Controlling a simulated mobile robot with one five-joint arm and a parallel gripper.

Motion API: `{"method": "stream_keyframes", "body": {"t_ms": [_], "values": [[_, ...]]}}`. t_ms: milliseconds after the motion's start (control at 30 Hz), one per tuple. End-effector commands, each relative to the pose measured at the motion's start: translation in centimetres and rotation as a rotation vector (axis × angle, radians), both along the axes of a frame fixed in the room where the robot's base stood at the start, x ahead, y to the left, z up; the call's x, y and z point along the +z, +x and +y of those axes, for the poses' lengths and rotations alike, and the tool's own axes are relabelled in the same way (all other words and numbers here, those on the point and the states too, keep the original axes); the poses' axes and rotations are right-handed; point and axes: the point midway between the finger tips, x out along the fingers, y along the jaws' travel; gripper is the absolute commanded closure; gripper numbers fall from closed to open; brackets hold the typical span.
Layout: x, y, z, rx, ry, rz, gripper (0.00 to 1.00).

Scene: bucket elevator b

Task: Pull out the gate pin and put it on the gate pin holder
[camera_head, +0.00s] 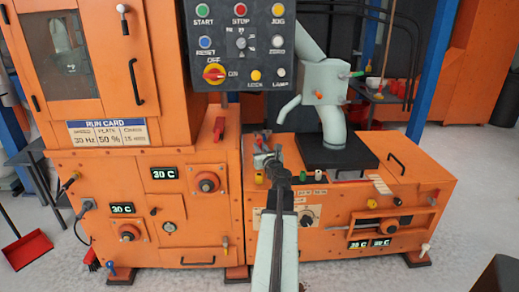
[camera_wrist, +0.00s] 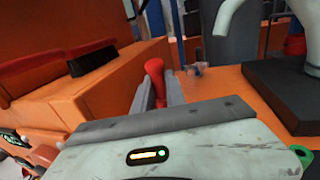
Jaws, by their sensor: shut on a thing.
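My gripper (camera_wrist: 158,88) reaches over the left part of the low orange housing's top. Its two grey fingers are shut on a red, knob-headed piece, which looks like the gate pin (camera_wrist: 154,70). The red head stands up between the fingers; its lower part is hidden by the gripper body, so I cannot tell whether it still sits in a hole. In the head view my gripper (camera_head: 264,160) covers most of this spot and the red piece is not clear. I cannot make out the gate pin holder with certainty.
A grey spout stands on a black plate (camera_head: 335,158) right of my gripper. The tall orange cabinet (camera_head: 180,185) and control panel (camera_head: 240,45) stand to the left. Small knobs (camera_head: 318,176) line the housing's front edge.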

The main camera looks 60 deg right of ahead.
Motion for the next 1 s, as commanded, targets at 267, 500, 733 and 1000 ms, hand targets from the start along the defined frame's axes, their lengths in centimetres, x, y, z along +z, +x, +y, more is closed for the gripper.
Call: {"method": "stream_keyframes", "body": {"t_ms": [267, 500, 733, 1000], "values": [[0.0, 0.2, 0.3, 0.017, 0.000, 0.000, 1.00], [-0.7, 0.1, 0.3, 0.016, 0.000, 0.000, 1.00], [-3.1, 0.1, 0.3, 0.016, 0.000, 0.000, 1.00], [-5.7, 0.1, 0.3, 0.016, 0.000, 0.000, 1.00]]}}
